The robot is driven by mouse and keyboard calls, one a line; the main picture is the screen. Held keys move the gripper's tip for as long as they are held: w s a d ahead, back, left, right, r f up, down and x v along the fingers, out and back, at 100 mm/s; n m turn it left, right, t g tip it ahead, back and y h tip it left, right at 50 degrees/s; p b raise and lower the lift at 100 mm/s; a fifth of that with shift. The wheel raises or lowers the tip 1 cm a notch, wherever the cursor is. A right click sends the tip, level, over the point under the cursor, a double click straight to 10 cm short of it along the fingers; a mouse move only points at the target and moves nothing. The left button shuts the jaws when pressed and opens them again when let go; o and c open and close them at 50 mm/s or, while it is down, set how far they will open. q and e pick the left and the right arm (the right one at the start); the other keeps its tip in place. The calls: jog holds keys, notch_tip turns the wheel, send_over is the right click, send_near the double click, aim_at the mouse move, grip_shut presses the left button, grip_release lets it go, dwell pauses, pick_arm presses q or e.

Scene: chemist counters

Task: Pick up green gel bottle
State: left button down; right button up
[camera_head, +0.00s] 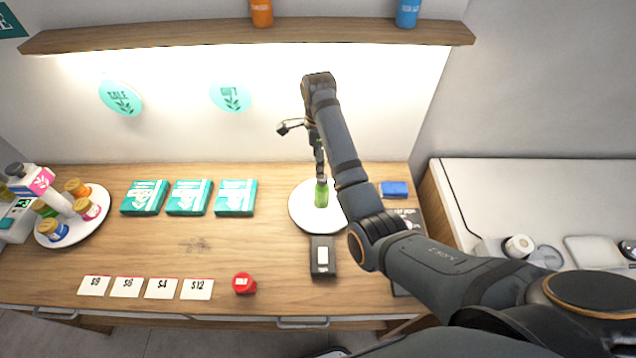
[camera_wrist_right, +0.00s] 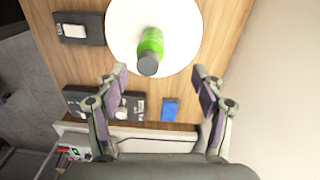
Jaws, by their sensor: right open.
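The green gel bottle (camera_head: 321,194) stands on a round white plate (camera_head: 301,211) at the right part of the wooden counter. In the right wrist view the bottle (camera_wrist_right: 152,45) shows its green body and dark grey cap on the white plate (camera_wrist_right: 121,30). My right gripper (camera_wrist_right: 160,82) is open and empty. The bottle lies ahead of the gap between its fingertips, apart from both fingers. In the head view the right gripper (camera_head: 319,160) is above and behind the bottle, partly hidden by its own arm. My left gripper is not in view.
A black device (camera_head: 323,262) sits in front of the plate, and a blue box (camera_head: 395,189) to its right. Teal boxes (camera_head: 189,197) lie left. A tray (camera_head: 101,213) of bottles is far left. A red-topped item (camera_head: 243,283) and price cards are near the front edge. A shelf (camera_head: 180,38) hangs above.

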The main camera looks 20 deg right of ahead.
aim_at(323, 186)
jog(key=shift+s+f+b, duration=0.5)
jog(key=shift+s+b, duration=0.15)
jog(key=shift+b, duration=0.15)
jog(key=f+b, duration=0.1)
jog(key=s+f+b, duration=0.1)
jog(key=f+b, duration=0.1)
jog(key=shift+f, duration=0.2)
jog(key=shift+w+f, duration=0.1)
jog(key=shift+w, duration=0.3)
jog(key=f, duration=0.1)
jog(key=f+p, duration=0.2)
jog(key=f, duration=0.1)
jog(key=shift+s+d, duration=0.35)
jog(key=shift+f, duration=0.35)
jog(key=shift+w+f, duration=0.15)
jog(key=shift+f, duration=0.05)
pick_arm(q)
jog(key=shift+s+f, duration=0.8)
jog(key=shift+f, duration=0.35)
pick_arm(e)
jog(key=shift+r, duration=0.1)
jog(key=c, duration=1.3)
